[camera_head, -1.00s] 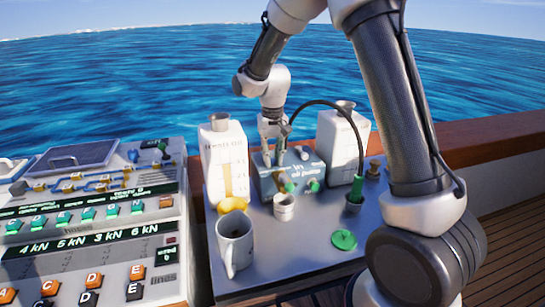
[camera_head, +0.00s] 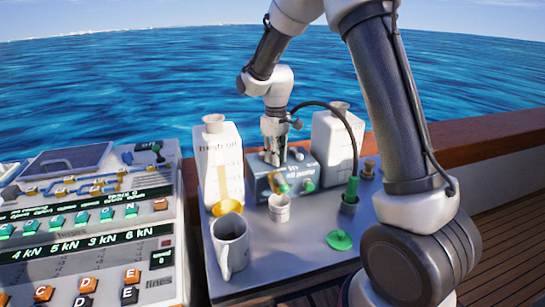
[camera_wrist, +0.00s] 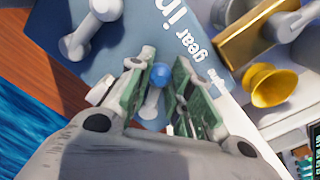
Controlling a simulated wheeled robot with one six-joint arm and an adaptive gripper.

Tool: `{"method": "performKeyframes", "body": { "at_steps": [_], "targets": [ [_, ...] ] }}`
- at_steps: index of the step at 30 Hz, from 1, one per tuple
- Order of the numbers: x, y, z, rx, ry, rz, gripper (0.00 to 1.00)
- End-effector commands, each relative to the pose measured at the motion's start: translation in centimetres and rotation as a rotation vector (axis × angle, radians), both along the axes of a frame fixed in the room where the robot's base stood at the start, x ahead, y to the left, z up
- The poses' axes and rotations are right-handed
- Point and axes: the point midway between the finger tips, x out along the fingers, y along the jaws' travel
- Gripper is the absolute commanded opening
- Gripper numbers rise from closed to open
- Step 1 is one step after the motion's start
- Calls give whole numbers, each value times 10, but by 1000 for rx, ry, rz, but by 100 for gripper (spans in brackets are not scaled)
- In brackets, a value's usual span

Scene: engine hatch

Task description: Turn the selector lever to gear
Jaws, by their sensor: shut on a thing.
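The selector lever (camera_wrist: 154,98) is a short pale stick with a blue ball knob, on the blue pump box (camera_head: 258,183). In the wrist view its knob sits between the green pads of my gripper (camera_wrist: 158,80), which is shut on it. The word "gear" is printed on the box beside the right finger. In the head view my gripper (camera_head: 273,157) points down onto the top of the box, and the lever is hidden there. Where exactly the lever points relative to the print is hard to tell.
A white bottle (camera_head: 210,160) stands left of the box and another (camera_head: 326,140) right. A gold funnel (camera_wrist: 272,85), a mug (camera_head: 232,247), a small white cup (camera_head: 279,208) and a green cap (camera_head: 339,240) are nearby.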

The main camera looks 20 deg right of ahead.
Motion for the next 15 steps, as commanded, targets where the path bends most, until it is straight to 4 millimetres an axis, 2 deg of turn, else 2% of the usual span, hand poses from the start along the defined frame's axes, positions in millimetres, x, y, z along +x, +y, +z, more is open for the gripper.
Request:
{"method": "performKeyframes", "body": {
  "at_steps": [6,15],
  "targets": [
    [5,-6,0,1,-1,127,0],
    [8,-9,0,0,-1,214,0]
  ]
}}
